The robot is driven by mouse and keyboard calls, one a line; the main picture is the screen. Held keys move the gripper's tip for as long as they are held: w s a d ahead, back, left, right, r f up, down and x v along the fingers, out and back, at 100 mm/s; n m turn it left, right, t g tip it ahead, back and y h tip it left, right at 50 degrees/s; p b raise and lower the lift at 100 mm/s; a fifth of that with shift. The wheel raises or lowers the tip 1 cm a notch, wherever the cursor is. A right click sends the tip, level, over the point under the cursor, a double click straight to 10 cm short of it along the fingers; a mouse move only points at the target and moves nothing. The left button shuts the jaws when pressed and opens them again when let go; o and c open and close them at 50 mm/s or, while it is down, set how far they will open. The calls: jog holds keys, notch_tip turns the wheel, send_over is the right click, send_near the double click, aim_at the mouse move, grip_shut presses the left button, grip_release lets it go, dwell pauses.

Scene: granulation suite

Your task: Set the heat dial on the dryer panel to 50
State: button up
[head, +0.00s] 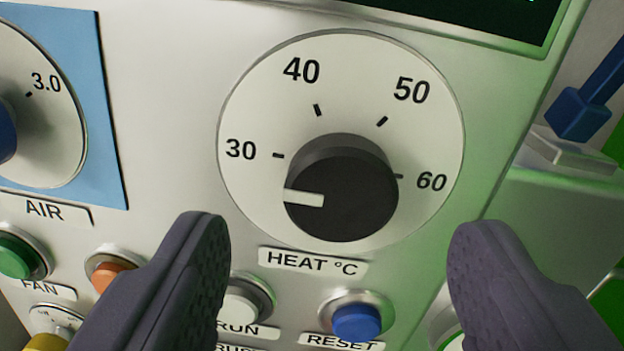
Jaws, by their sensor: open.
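The heat dial (342,200) is a black round knob on a white round scale plate (250,195), labelled HEAT °C, in the head view. Its white pointer points left, toward the 30 side; the knob stands out from the plate, so the pointer shows a little below the 30 mark. The 50 mark (382,121) is at the upper right, between 40 and 60. My gripper (342,235) is open and empty. Its two dark fingers show at the lower left and lower right of the knob, apart from it in the picture.
The dryer panel (165,120) also carries an AIR dial (45,130) at left. Below are a green FAN button (15,257), an orange button (108,275), a white RUN button (240,303) and a blue RESET button (356,322). A dark display (480,15) is above. A blue handle (580,113) is at right.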

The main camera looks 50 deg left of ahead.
aim_at(342, 197)
jog(key=shift+x, duration=1.8)
jog(key=shift+d, duration=0.1)
jog(key=c, duration=1.1)
jog(key=shift+o, duration=0.2)
